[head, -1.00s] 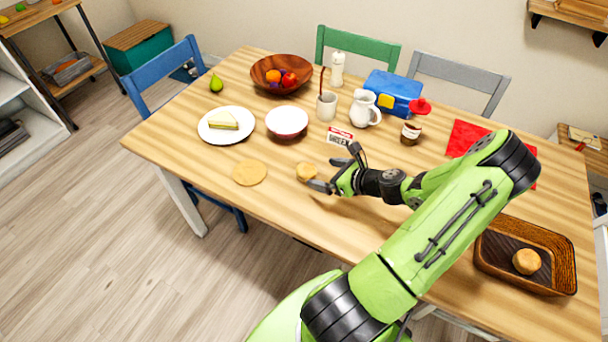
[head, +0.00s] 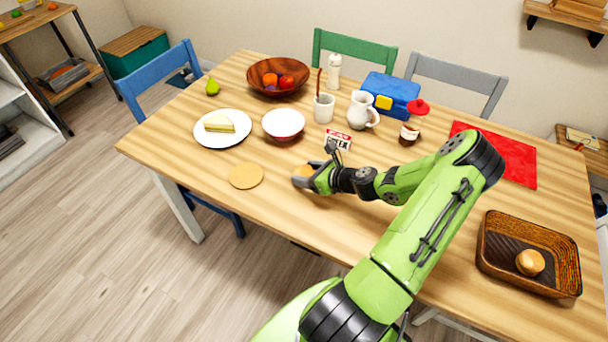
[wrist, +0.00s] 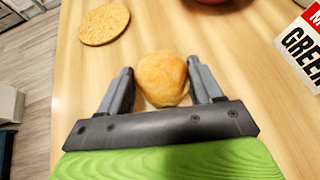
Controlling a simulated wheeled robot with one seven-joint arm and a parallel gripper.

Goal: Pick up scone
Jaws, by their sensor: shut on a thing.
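A round golden scone (wrist: 162,78) sits between the two fingers of my gripper (wrist: 163,85) in the wrist view. The fingers are shut on its sides, low over the table. In the head view my gripper (head: 306,175) is at the middle of the table's near half, and the scone (head: 302,169) is mostly hidden by the fingers. Another round scone (head: 530,262) lies in the brown basket (head: 490,240) at the right.
A flat round cork-coloured mat (head: 246,175) lies left of my gripper. A plate (head: 208,140) with a sandwich, a bowl (head: 283,136), a mug (head: 324,107), a white jug (head: 360,110) and a small labelled box (head: 339,140) stand behind. Bare table lies in front.

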